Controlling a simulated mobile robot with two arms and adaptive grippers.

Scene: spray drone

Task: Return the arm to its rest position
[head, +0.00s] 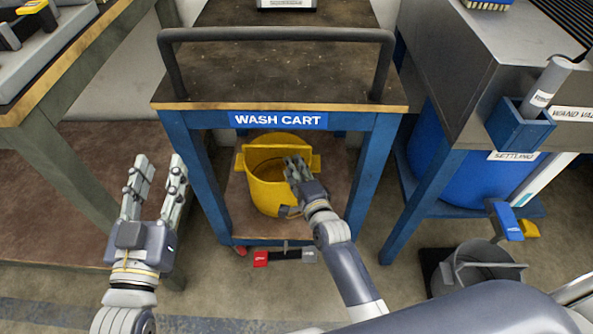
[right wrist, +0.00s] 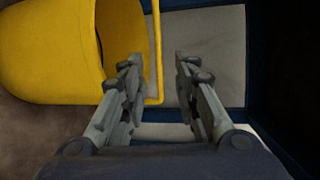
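My right gripper (head: 295,164) is in front of the wash cart (head: 176,160), over the right part of the yellow bucket (head: 262,188) on its lower shelf. In the right wrist view its two fingers (right wrist: 157,68) are apart, with nothing clamped between them. I cannot tell whether the fingers touch the bucket. My left gripper (head: 159,168) is open and empty, left of the cart, fingers pointing away from me.
The cart's dark push bar (head: 275,35) and blue legs frame the bucket. A wooden-edged bench (head: 60,180) stands at the left. At the right are a steel sink unit (head: 480,50), a blue barrel (head: 445,165) and a grey bucket (head: 475,268) on the floor.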

